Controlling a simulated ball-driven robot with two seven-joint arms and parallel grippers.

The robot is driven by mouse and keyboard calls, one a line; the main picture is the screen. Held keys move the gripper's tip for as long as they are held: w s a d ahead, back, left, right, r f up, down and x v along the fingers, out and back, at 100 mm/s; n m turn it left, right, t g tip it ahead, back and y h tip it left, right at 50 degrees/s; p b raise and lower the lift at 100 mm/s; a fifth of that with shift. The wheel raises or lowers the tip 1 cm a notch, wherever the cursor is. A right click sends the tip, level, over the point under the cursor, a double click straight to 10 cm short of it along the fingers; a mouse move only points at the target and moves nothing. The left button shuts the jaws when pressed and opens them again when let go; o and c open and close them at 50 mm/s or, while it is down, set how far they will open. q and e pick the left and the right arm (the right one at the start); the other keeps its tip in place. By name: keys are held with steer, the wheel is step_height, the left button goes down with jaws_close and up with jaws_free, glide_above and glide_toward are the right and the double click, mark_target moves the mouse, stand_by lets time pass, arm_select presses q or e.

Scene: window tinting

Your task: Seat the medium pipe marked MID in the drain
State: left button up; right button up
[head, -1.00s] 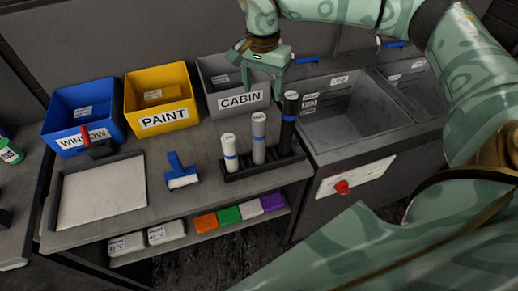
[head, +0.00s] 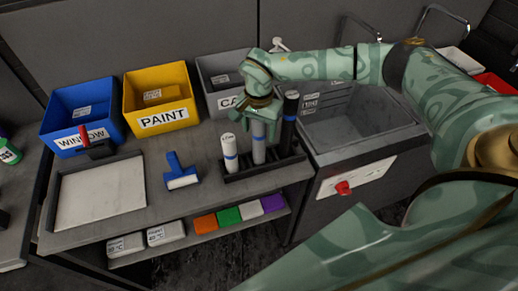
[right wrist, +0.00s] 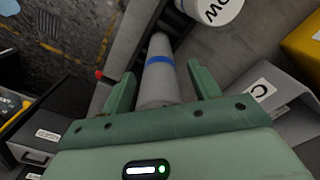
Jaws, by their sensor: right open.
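The medium grey pipe with a blue band (head: 259,152) stands upright in the black rack (head: 235,177), between a short white pipe (head: 229,153) and a tall black pipe (head: 288,120). Its top is hidden by my right gripper (head: 260,128), so its mark cannot be read. In the right wrist view the grey pipe (right wrist: 158,82) lies between the two open fingers of my gripper (right wrist: 163,88), with gaps at both sides. The short pipe's cap (right wrist: 222,9) shows part of LOW. The sink basin (head: 372,147) is at right; I cannot make out its drain. My left gripper is not in view.
A grey CABIN bin (head: 215,75) stands behind the rack, beside yellow PAINT (head: 163,119) and blue WINDOW (head: 60,135) bins. A blue squeegee (head: 178,170) and a pale tray (head: 62,220) lie at left. A red knob (head: 343,188) is on the sink front.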

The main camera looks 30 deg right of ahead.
jaws_close()
steer(key=shift+r, duration=0.2)
